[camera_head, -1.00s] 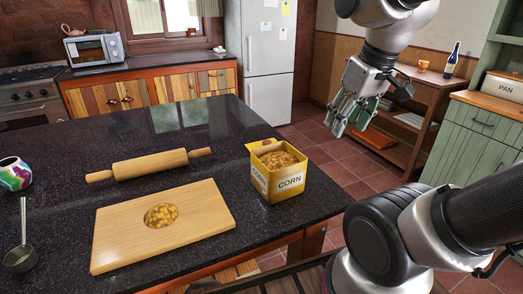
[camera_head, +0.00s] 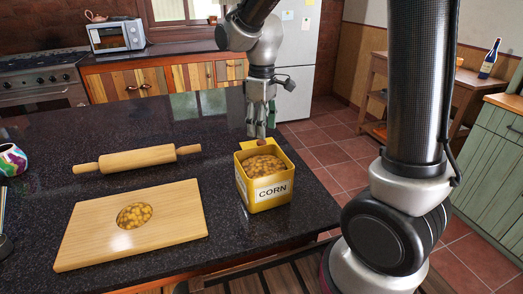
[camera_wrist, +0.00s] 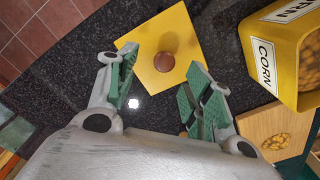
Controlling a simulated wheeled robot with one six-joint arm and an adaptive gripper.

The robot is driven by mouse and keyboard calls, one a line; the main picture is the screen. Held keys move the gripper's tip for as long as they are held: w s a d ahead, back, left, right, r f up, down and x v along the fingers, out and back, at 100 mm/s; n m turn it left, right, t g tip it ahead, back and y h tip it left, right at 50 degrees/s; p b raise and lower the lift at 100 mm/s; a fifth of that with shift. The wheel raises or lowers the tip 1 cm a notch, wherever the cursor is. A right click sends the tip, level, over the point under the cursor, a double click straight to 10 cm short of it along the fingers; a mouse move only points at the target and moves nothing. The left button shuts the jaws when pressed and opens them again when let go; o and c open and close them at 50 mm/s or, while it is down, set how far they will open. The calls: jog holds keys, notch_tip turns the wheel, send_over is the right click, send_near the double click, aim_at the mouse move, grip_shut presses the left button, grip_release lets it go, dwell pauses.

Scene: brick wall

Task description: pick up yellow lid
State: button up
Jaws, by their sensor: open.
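The yellow lid (camera_wrist: 178,28) is a flat square with a round brown knob (camera_wrist: 163,62). In the wrist view it lies on the dark countertop, beside the corn tin. In the head view the lid is mostly hidden behind the tin, and its brown knob (camera_head: 262,142) shows just above the tin's back rim. My gripper (camera_head: 261,131) points down over the lid behind the tin. In the wrist view my gripper (camera_wrist: 160,76) is open, with its green-padded fingers on either side of the knob and nothing between them gripped.
The open yellow corn tin (camera_head: 269,193), full of kernels, stands close to the lid. A wooden board (camera_head: 80,232) with kernels and a rolling pin (camera_head: 135,159) lie to the left on the counter (camera_head: 225,215). A colourful cup (camera_head: 11,160) is at the far left.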

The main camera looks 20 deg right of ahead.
aim_at(261, 141)
jog(key=f, duration=0.4)
jog(key=shift+s+a+f, duration=0.15)
jog(key=shift+s+f, duration=0.1)
jog(key=c, duration=1.1)
